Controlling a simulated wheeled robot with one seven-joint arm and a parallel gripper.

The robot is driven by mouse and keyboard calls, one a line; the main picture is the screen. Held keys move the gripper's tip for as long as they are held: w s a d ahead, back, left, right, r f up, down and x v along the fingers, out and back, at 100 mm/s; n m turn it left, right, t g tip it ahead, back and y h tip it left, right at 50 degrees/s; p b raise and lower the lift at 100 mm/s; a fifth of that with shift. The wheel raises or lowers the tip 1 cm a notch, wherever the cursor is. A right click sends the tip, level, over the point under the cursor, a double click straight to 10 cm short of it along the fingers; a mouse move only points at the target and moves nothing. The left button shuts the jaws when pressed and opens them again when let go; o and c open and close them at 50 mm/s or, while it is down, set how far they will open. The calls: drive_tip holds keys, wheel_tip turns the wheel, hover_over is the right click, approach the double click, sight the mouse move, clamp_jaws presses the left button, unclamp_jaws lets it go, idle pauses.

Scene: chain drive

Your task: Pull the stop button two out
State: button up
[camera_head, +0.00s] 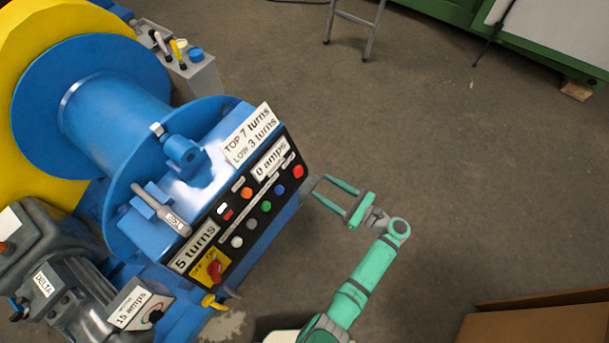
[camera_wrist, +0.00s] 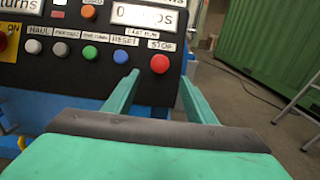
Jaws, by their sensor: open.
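In the head view the same red button (camera_head: 299,171) is at the panel's upper right end. I cannot tell whether it is pressed in or out, and no number shows on its label. My gripper (camera_head: 319,186) is open and empty, its fingers pointing at the panel just short of the button. In the wrist view the button appears between and slightly beyond the fingertips (camera_wrist: 160,77).
Blue, green, white and orange buttons line the panel beside the red one. A yellow switch plate with a red knob (camera_head: 214,268) is at its lower end. The blue drum (camera_head: 115,120) stands behind. A brown box (camera_head: 540,318) is at lower right. The floor right of the gripper is clear.

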sight(301, 173)
drive_tip(key=x, duration=0.8)
drive_tip(key=shift+w+a, duration=0.15)
drive_tip(key=shift+a, duration=0.1)
